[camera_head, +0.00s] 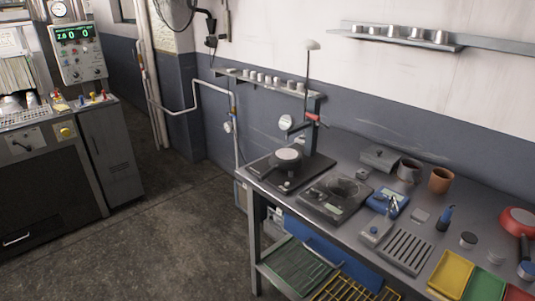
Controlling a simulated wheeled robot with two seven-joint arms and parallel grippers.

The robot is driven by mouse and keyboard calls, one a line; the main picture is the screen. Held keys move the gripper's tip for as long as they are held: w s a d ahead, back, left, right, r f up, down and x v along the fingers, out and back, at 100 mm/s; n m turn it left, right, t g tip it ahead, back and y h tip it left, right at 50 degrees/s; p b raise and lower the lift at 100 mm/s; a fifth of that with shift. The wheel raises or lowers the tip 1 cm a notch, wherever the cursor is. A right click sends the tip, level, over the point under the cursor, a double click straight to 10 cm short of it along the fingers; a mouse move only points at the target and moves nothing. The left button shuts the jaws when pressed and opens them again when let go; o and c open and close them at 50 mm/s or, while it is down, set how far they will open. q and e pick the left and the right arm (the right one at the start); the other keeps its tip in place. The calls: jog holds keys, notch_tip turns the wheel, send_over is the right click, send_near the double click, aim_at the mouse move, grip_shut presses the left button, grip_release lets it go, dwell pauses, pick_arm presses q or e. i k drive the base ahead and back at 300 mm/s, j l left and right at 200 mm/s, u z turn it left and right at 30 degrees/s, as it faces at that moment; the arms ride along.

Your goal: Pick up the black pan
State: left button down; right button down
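A dark round thing (342,187) sits on a flat black device in the middle of the workbench. It may be the black pan, but it is too small to tell. Left of it, a round piece with a pale grey top (288,155) rests on another black base, below an upright stand. A red pan (517,221) with a dark handle lies at the right edge of the view, partly cut off. Neither of my grippers shows in the head view.
The grey workbench (345,229) also holds a brown cup (440,180), a blue device (387,202), a slotted grey plate (405,250) and a yellow tray (450,274). A wall shelf (400,38) hangs above. The floor (150,240) left of the bench is clear, up to a console.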

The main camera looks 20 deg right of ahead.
aim_at(282, 159)
jog(key=i+j, duration=0.2)
jog(key=i, duration=0.2)
jog(key=i+j, duration=0.2)
jog(key=i, duration=0.2)
jog(key=z, duration=1.6)
